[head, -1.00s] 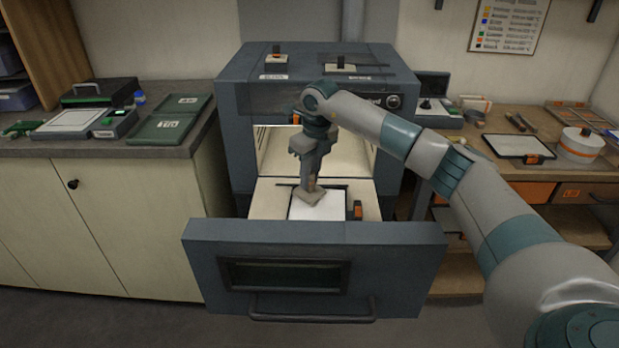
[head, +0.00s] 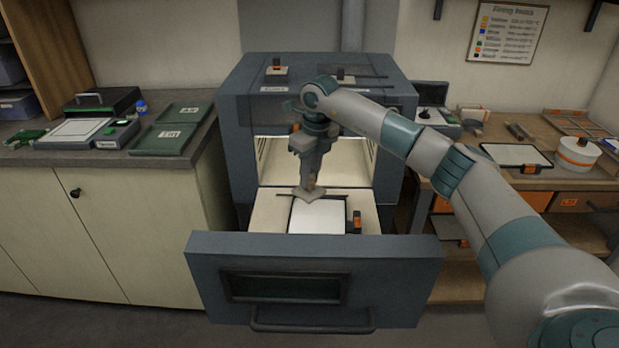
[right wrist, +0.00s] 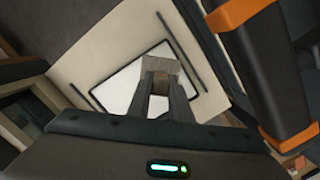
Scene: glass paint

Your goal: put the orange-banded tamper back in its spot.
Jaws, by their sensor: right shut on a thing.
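My right gripper (head: 311,178) points down over the pulled-out kiln drawer (head: 268,214). It is shut on a small tamper (head: 309,193) with a flat grey-beige block at its lower end. The tamper also shows between the fingers in the right wrist view (right wrist: 160,66), with a brownish part at the grip; most of its handle and any band there are hidden. The block appears over the back edge of a white, dark-edged tile (head: 318,216); I cannot tell whether they touch. My left gripper is not in view.
Two small pieces with dark, orange-banded knobs (head: 277,66) (head: 340,75) stand on the kiln top (head: 310,66). A black-and-orange clip (head: 357,221) stands right of the tile. The drawer front (head: 314,245) rises before me. Side counters hold trays and tools.

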